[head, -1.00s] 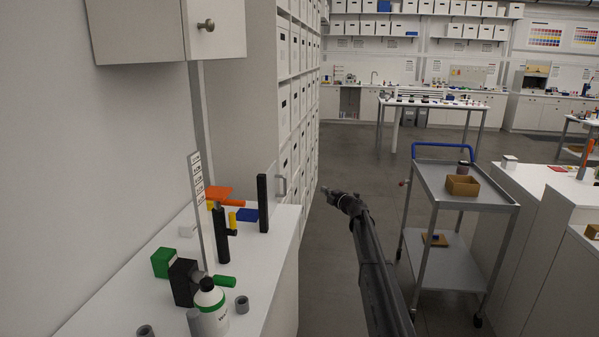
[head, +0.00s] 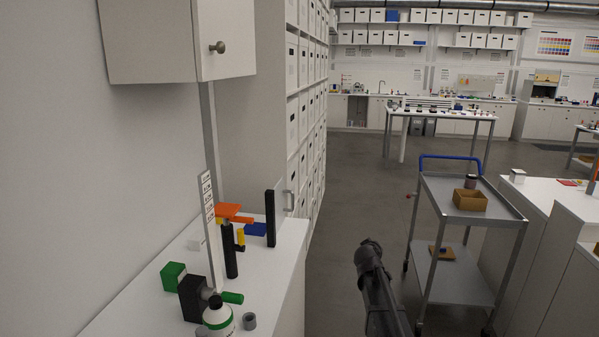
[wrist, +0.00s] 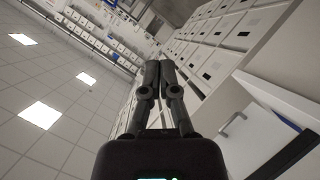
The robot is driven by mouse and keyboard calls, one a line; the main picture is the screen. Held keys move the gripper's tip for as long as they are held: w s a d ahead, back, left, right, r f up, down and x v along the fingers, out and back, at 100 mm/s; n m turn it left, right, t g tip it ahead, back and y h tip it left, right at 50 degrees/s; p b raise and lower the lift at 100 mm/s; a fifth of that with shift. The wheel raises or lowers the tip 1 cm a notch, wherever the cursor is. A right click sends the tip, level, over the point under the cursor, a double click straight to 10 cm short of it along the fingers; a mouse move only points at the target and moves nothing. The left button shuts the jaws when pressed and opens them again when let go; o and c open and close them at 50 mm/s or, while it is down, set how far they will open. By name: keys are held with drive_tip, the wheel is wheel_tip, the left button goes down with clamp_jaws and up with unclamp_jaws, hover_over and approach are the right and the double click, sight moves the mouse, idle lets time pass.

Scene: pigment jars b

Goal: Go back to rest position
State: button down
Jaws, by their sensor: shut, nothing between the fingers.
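My gripper (wrist: 152,68) shows in the wrist view with its two dark fingers together and nothing between them. The wrist view is tilted, with ceiling lights at left and the box shelves beyond the fingers. In the head view my dark arm rises from the bottom edge, right of centre, over the open floor. Its far end is near the middle of the picture, between the white counter and the cart; the fingers cannot be made out there.
A white counter (head: 285,262) with a bottle (head: 218,318), a green block (head: 173,276) and dark posts stands at left. A grey cart (head: 440,188) with a blue handle and a cardboard box (head: 470,199) stands at right. Grey floor (head: 365,190) lies clear between them.

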drive_tip(key=s+a+f+m+g+y+p, duration=0.1)
drive_tip(key=s+a+f+g, duration=0.1)
drive_tip(key=s, duration=0.9)
drive_tip(key=s+a+f+m+g+y+p, duration=0.1)
drive_tip(key=s+g, duration=0.5)
drive_tip(key=s, duration=0.6)
drive_tip(key=s+a+f+m+g+y, duration=0.2)
drive_tip(key=s+a+f+g+y, duration=0.1)
drive_tip(key=s, duration=0.9)
wheel_tip(320, 180, down, 2)
drive_tip(key=a+g, duration=0.1)
drive_tip(key=a, duration=0.1)
drive_tip(key=shift+s+a+p, duration=0.25)
drive_tip(key=shift+a+p, duration=0.15)
drive_tip(key=shift+f, duration=0.1)
